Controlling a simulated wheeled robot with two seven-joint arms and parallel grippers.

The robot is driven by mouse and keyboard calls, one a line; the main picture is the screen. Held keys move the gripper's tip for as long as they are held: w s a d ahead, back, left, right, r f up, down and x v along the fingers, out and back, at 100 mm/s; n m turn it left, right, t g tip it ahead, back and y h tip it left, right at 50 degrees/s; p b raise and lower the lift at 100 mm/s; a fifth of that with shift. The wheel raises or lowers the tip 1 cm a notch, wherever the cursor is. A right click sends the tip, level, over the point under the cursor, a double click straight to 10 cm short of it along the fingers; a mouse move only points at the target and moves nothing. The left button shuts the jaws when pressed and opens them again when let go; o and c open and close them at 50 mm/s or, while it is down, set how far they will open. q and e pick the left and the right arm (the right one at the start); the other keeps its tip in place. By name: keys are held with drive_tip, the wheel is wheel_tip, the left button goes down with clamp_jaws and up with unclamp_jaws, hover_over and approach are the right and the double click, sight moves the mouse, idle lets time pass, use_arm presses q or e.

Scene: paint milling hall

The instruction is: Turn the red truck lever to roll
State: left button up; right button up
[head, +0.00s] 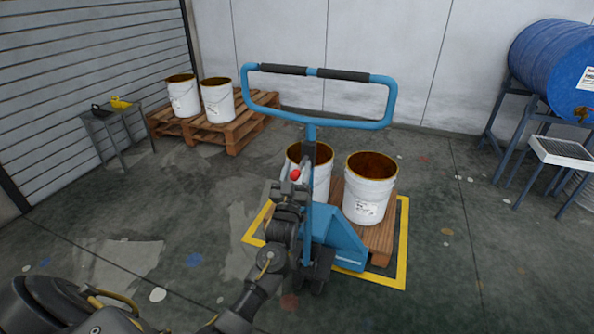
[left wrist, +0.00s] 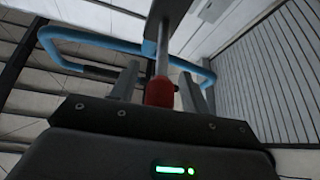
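The red truck lever (head: 295,174) is a small red knob on the blue pallet truck's upright column, below its handle loop (head: 318,72). My left gripper (head: 293,186) is at the lever, in front of the column. In the left wrist view the red knob (left wrist: 160,92) sits between the two fingers (left wrist: 158,85), with narrow gaps showing on both sides. The fingers look open around it, not closed on it. The lever's thin shaft runs up from the knob to the blue bracket. My right gripper is not in view.
The truck's pallet (head: 380,238) carries two white buckets (head: 369,188) inside a yellow floor outline (head: 402,240). Another pallet (head: 232,134) with two buckets stands at the back left, near a small grey table (head: 95,122). A blue drum (head: 555,65) rests on a stand at right. Open floor surrounds the truck.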

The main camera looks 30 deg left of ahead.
use_arm(q)
drive_tip(key=b+v, duration=0.1)
drive_tip(key=v, duration=0.9)
drive_tip(key=shift+s+d+f+b, duration=0.15)
drive_tip(key=shift+s+d+b, duration=0.05)
drive_tip(key=shift+s+b, duration=0.1)
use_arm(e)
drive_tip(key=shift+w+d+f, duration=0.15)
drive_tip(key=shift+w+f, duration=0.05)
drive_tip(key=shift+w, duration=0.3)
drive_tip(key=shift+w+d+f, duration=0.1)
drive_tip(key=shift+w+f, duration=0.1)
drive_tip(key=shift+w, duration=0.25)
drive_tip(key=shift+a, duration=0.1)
